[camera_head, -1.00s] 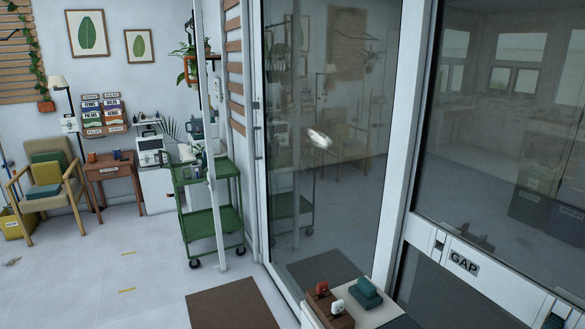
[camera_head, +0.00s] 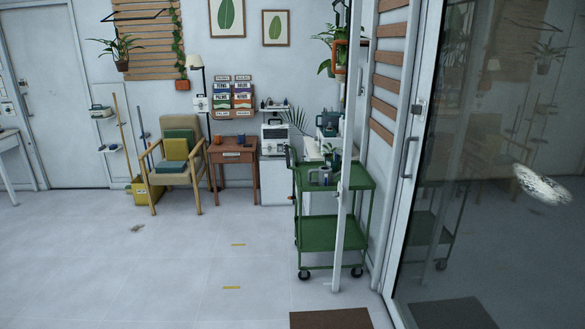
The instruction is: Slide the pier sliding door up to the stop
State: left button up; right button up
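A tall glass sliding door (camera_head: 480,215) with a pale metal frame fills the right side of the head view. An upright bar handle (camera_head: 408,157) is on its left frame, with a small dark fitting above it. The door's left edge stands close to the wall with wooden slats; I cannot tell whether it touches a stop. Its right edge is outside the view. Neither of my grippers shows.
A green cart (camera_head: 332,232) with items on top stands left of the door, behind a thin white post (camera_head: 345,190). A brown mat (camera_head: 331,319) lies in front. A wooden chair (camera_head: 180,155) and small table (camera_head: 231,158) stand farther back. The floor at left is mostly clear.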

aim_at(395, 292)
jog(key=i+j+z, duration=0.2)
jog(key=i, duration=0.35)
jog(key=i+z, duration=0.2)
jog(key=i, duration=0.3)
jog(key=i+j+z, duration=0.2)
jog(key=i+j, duration=0.15)
jog(key=i, duration=0.15)
